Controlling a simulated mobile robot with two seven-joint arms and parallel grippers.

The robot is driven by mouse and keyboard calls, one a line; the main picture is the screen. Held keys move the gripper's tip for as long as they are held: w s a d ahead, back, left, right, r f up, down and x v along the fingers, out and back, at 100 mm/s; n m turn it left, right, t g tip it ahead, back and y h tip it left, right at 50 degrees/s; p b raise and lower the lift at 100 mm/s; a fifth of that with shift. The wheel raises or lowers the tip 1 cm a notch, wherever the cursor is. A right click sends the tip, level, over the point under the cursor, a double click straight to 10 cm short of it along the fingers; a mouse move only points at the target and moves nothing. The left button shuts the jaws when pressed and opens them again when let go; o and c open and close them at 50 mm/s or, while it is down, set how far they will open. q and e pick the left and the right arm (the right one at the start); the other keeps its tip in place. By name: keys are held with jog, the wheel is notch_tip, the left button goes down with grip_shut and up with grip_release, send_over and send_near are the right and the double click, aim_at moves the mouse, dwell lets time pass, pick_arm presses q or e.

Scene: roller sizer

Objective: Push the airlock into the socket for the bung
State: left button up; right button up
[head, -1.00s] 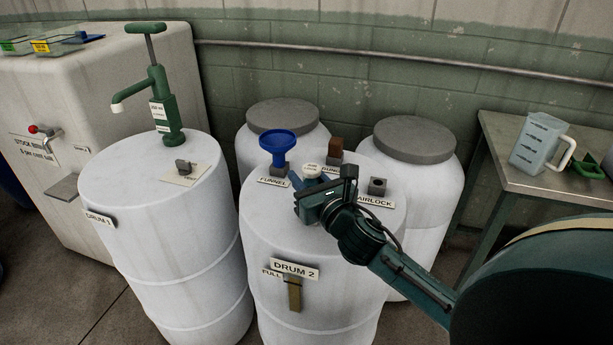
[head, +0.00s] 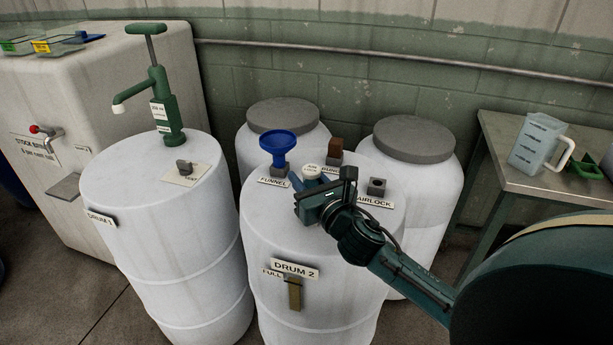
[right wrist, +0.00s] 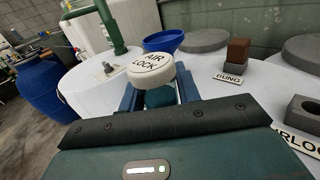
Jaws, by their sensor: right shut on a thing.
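The airlock, a round white cap marked AIR LOCK (right wrist: 151,66), is held between the fingers of my right gripper (right wrist: 158,94). In the head view, the airlock (head: 312,170) shows over the front part of drum 2's top, beside the blue funnel. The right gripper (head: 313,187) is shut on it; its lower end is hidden. The bung socket (head: 333,161) is at the back of the drum top, and a brown block, the bung (head: 335,146), stands in it. The bung (right wrist: 238,49) also shows in the right wrist view. My left gripper is not in view.
The blue funnel (head: 278,144) stands left of the airlock. The square AIRLOCK socket (head: 377,186), its hole empty, is at the right. Drum 1 (head: 120,190) with a green pump (head: 165,105) stands left. Two grey-lidded drums (head: 413,138) are behind.

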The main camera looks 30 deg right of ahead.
jog(key=shift+f+b, duration=1.15)
jog(key=shift+f, duration=0.65)
jog(key=o, duration=1)
jog(key=shift+o, duration=0.2)
jog(key=s, duration=0.7)
jog(key=s+a+b, duration=0.1)
jog(key=s, duration=0.3)
jog(key=shift+s, duration=1.05)
